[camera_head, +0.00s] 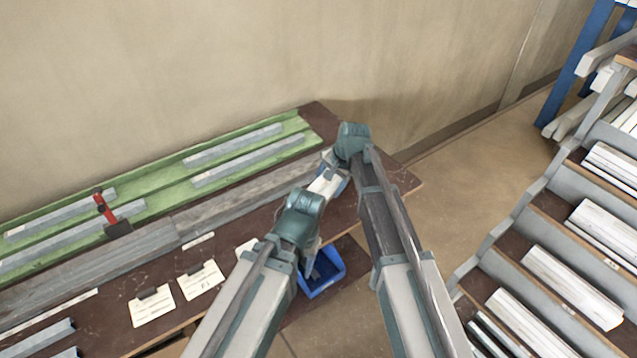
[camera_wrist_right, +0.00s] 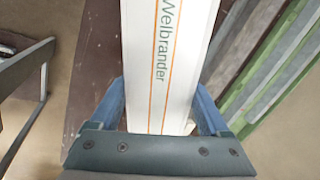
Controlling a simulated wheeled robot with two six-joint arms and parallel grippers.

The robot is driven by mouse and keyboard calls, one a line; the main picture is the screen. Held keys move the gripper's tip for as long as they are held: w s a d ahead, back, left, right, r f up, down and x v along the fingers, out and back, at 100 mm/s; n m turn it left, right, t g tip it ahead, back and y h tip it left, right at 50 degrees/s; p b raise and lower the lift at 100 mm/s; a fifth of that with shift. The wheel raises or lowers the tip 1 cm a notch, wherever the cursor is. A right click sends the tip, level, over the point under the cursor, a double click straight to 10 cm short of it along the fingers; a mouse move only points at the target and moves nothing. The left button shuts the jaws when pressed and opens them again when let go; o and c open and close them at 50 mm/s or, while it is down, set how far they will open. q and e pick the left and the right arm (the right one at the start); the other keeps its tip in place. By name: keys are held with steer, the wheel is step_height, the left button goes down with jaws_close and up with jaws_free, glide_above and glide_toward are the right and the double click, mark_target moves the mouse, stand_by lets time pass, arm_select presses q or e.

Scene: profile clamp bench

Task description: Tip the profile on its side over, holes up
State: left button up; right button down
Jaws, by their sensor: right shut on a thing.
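The profile is a long white bar with orange lines and the print "Welbrander", filling the middle of the right wrist view (camera_wrist_right: 172,60). It shows in the head view (camera_head: 322,184) as a short white piece between my arms, partly hidden by my left arm. No holes show on its visible face. My right gripper (camera_wrist_right: 158,100) is shut on it, one blue finger on each side; in the head view a blue finger (camera_head: 344,185) shows beside it. Whether it rests on the bench (camera_head: 340,210) cannot be told.
A green tray (camera_head: 160,175) with grey bars and a red clamp (camera_head: 103,207) runs along the wall. White cards (camera_head: 152,307) lie on the bench's near part. A shelf rack of white bars (camera_head: 570,285) stands right.

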steer(key=a+m, duration=0.1)
steer(key=w+a+m+t, duration=0.1)
steer(key=w+a+m, duration=0.1)
steer(key=m, duration=0.1)
steer(key=shift+f+h, duration=0.15)
steer(key=shift+h, duration=0.15)
steer(key=shift+s, duration=0.1)
steer(key=shift+s+d+f+t+y+b, duration=0.25)
steer(key=shift+s+f+t+y+b, duration=0.2)
steer(key=shift+t+b, duration=0.55)
steer(key=t+y+b, duration=0.1)
steer(key=b, duration=0.1)
steer(key=s+d+f+t+y+b, duration=0.1)
steer(key=b, duration=0.2)
steer(key=shift+t+b, duration=0.3)
steer(key=shift+b, duration=0.05)
steer(key=shift+a+f+b, duration=0.1)
steer(key=shift+f+b, duration=1.6)
steer(key=shift+f, duration=0.05)
jaws_free()
